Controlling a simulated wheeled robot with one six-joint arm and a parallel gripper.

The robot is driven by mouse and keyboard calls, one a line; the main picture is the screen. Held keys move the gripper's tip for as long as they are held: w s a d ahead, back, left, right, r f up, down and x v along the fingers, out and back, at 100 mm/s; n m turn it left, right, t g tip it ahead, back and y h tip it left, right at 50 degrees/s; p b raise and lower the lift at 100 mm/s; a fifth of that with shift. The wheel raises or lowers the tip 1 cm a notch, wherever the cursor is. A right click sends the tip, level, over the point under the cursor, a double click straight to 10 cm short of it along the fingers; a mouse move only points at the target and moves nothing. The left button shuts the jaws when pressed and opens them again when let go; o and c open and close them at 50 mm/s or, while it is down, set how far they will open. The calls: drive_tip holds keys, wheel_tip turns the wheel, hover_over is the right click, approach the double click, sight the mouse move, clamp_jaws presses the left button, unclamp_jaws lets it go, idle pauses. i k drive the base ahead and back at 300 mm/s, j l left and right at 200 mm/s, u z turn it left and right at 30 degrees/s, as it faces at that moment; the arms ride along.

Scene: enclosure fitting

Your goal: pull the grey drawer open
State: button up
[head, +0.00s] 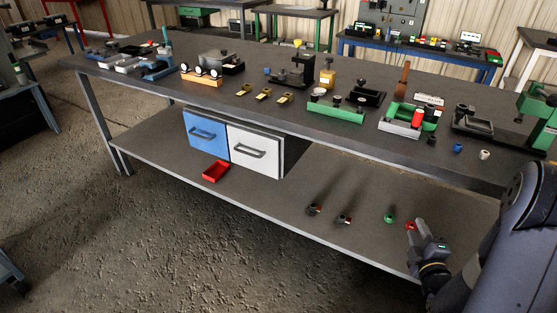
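The grey drawer (268,154) is the pale right-hand front of a two-drawer unit under the bench top. It has a dark bar handle (249,151) and looks shut, about flush with the blue drawer (206,134) on its left. My gripper (416,229) is at the lower right, over the lower shelf and well to the right of the grey drawer, apart from it. Its fingers are small in view, and whether they are open or shut is unclear. A small red piece (410,226) shows right at the fingertips; I cannot tell whether it is held.
A red tray (216,171) sits on the lower shelf (165,150) below the drawers. Small dark fittings (313,209) and a green one (389,218) lie between the drawers and my gripper. The bench top (200,95) overhangs the unit and carries many fixtures. The floor in front is clear.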

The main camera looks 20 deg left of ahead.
sight(259, 152)
drive_tip(key=i+j+u, duration=0.1)
drive_tip(key=u, duration=0.4)
drive_tip(key=i+u, duration=0.3)
drive_tip(key=u, duration=0.15)
drive_tip(key=i+l+u, duration=0.1)
drive_tip(key=u, duration=0.4)
drive_tip(key=i+l, duration=0.2)
drive_tip(key=i, duration=0.15)
